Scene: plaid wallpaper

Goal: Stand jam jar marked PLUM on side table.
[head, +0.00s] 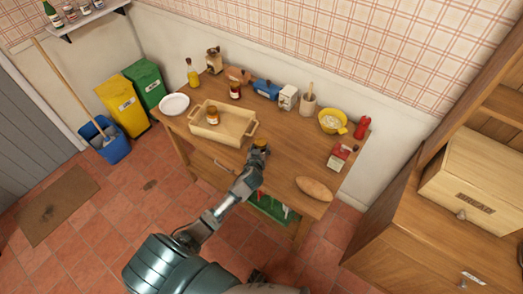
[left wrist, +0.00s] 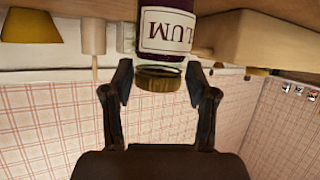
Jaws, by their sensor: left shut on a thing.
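The jam jar (left wrist: 165,35) is dark with a white label reading "LUM", its first letter out of sight, and a gold lid. In the left wrist view it appears upside down, as does the room. My left gripper (left wrist: 160,84) is shut on it near the lid. In the head view the left gripper (head: 258,156) is over the front part of the wooden table (head: 285,150), with the jar's lid (head: 260,143) at its tip. Whether the jar's base touches the table is hidden. My right gripper is not in view.
A wooden tray (head: 240,122) holding another jar (head: 212,115) is left of the gripper. A dark jar (head: 235,91) stands behind. Bare tabletop lies between the gripper and the back row.

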